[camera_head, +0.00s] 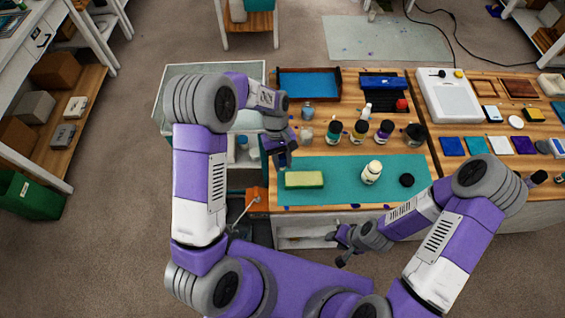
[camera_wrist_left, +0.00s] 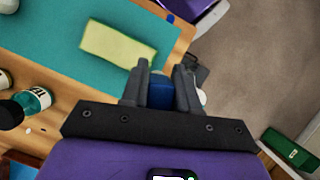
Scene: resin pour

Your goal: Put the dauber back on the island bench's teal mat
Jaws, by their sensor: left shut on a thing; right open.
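My left gripper (camera_head: 283,155) is above the left edge of the teal mat (camera_head: 335,194) on the island bench. It is shut on the dauber (camera_wrist_left: 160,92), which shows as a blue round body between the fingers in the left wrist view. The dauber's lower end is hidden, and I cannot tell whether it touches anything. My right gripper (camera_head: 343,243) is open and empty, in front of the bench's front edge. The mat also shows in the left wrist view (camera_wrist_left: 60,28).
A yellow-green sponge block (camera_head: 304,180), a cream bottle (camera_head: 372,173) and a black round lid (camera_head: 407,180) are on the mat. Several dark-capped jars (camera_head: 360,131) stand behind it. The mat's middle front is mostly clear. An orange box (camera_head: 257,200) is left of the bench.

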